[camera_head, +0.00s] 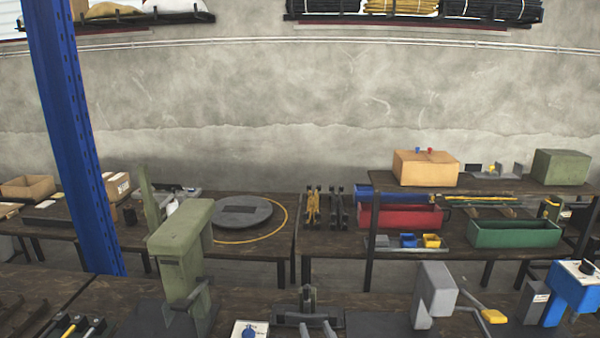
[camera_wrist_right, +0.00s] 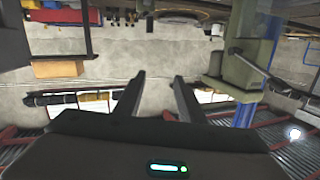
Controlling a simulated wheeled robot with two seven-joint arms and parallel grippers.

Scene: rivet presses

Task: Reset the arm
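My left gripper is not in view. The green press (camera_head: 181,247) stands left of the right gripper in the head view; it also shows upside down at the right of the wrist view (camera_wrist_right: 241,62). A grey press (camera_head: 436,290) with a yellow handle stands to the right.
A blue post (camera_head: 68,130) rises at the left. The rear bench holds a round grey plate (camera_head: 242,211), a red bin (camera_head: 408,217) and a green bin (camera_head: 514,233). A blue device (camera_head: 573,290) is at the right. A white box with a blue knob (camera_head: 249,331) is at the bottom.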

